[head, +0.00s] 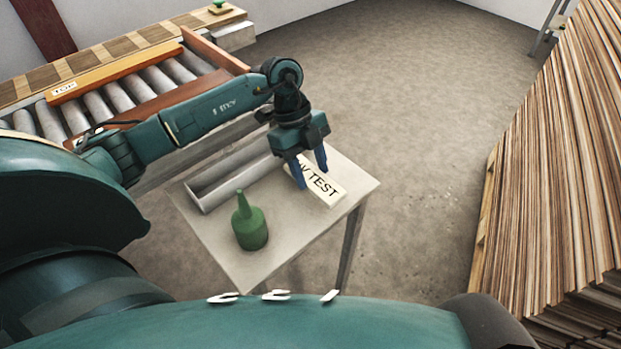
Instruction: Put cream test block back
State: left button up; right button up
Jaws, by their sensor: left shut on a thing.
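My left gripper (311,177) reaches down over the right part of a small grey table (213,236). Its two blue fingers stand apart around a cream thing, which I take for the cream test block. Fingers and gripper body hide most of it, and it blends with the cream plate behind. That cream plate (331,193) lies on the table by its right edge, with the letters "W TEST" showing and the rest covered by the gripper. I cannot tell whether the block touches the plate. My right gripper is not in view.
A green bottle with a narrow spout (250,226) stands on the table left of the gripper. A long open grey tray (205,205) lies along the back edge. A roller conveyor (113,98) is behind, and stacked wood sheets (555,150) stand at right.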

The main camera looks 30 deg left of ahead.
aim_at(308, 173)
pick_arm(q)
notch_tip(308, 173, down, 4)
jog(key=shift+r, duration=0.25)
jog(key=o, duration=1.1)
jog(key=shift+c, duration=0.2)
jog(key=v, duration=1.2)
